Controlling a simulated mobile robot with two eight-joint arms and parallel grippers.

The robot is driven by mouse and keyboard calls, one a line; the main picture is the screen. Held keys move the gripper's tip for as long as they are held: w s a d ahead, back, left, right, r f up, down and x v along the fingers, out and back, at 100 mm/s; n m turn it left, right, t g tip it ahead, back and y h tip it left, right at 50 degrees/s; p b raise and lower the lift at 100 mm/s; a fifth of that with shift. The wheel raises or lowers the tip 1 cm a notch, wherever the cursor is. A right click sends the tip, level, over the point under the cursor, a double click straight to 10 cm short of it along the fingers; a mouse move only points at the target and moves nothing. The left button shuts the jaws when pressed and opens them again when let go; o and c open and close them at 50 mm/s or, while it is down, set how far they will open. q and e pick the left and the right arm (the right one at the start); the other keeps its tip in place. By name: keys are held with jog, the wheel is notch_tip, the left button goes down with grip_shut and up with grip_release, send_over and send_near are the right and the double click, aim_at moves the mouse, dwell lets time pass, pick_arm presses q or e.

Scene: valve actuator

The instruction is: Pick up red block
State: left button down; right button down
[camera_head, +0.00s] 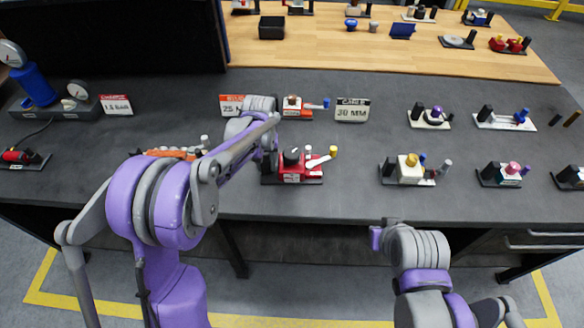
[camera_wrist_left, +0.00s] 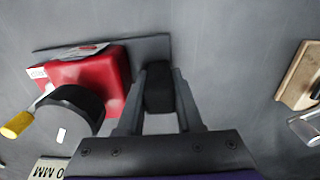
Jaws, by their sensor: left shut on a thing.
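The red block (camera_head: 292,174) sits on a dark base plate on the grey table in the head view, with a black knob, a white lever and a yellow-tipped peg on it. In the left wrist view the red block (camera_wrist_left: 95,82) is at left with a round black part (camera_wrist_left: 72,108) in front. My left gripper (camera_wrist_left: 158,92) is shut on a black post (camera_wrist_left: 158,80) standing on the same plate, beside the red block. In the head view my left gripper (camera_head: 268,163) is at the block's left, partly hidden by its own arm. The right arm's gripper cannot be made out.
A cream block assembly (camera_head: 408,172) stands to the right, with other assemblies beyond it. Another red-and-white assembly (camera_head: 292,107) and a "30 MM" sign (camera_head: 352,110) are behind. A blue gauge device (camera_head: 36,85) is far left. The table between the red and cream assemblies is clear.

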pick_arm(q)
jog(key=shift+r, duration=0.1)
dwell(0.8)
notch_tip(320, 180, up, 8)
jog(key=shift+r, duration=0.25)
notch_tip(320, 180, down, 6)
jog(key=shift+r, duration=0.25)
jog(key=shift+f, duration=1.15)
jog(key=shift+f, duration=0.5)
dwell(0.4)
pick_arm(e)
jog(key=c, duration=1.5)
grip_release()
jog(key=shift+c, duration=0.2)
